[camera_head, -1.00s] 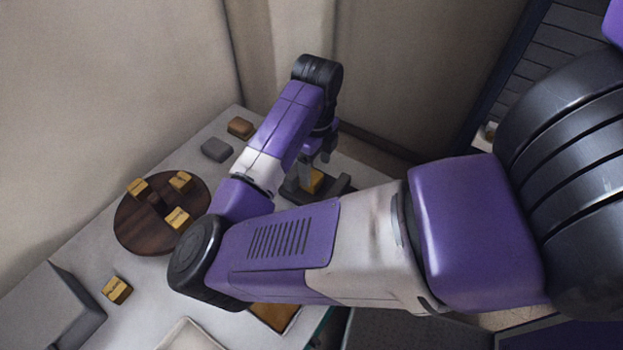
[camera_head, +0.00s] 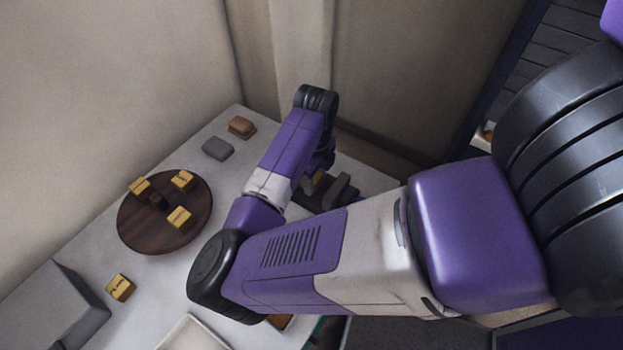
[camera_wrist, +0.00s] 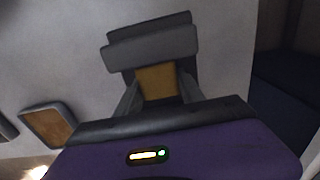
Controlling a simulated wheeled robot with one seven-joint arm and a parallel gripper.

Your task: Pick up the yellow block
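A yellow block (camera_wrist: 158,80) shows in the wrist view between the fingers of my gripper (camera_wrist: 158,92), beside a dark grey holder (camera_wrist: 152,46). The fingers are apart, one on each side of the block; I cannot tell whether they touch it. In the head view, a small part of this block (camera_head: 318,182) shows beside the dark holder (camera_head: 341,188), with my arm covering most of the gripper. Other yellow blocks sit on a round dark wooden board (camera_head: 135,225), and one yellow block (camera_head: 120,288) lies on the table.
A grey block (camera_head: 218,148) and a brown block (camera_head: 242,127) lie at the table's far end. A grey box (camera_head: 45,305) stands at the left and a pale tray (camera_head: 192,335) at the front. A grey-rimmed tray (camera_wrist: 48,128) lies left in the wrist view. Walls border the table.

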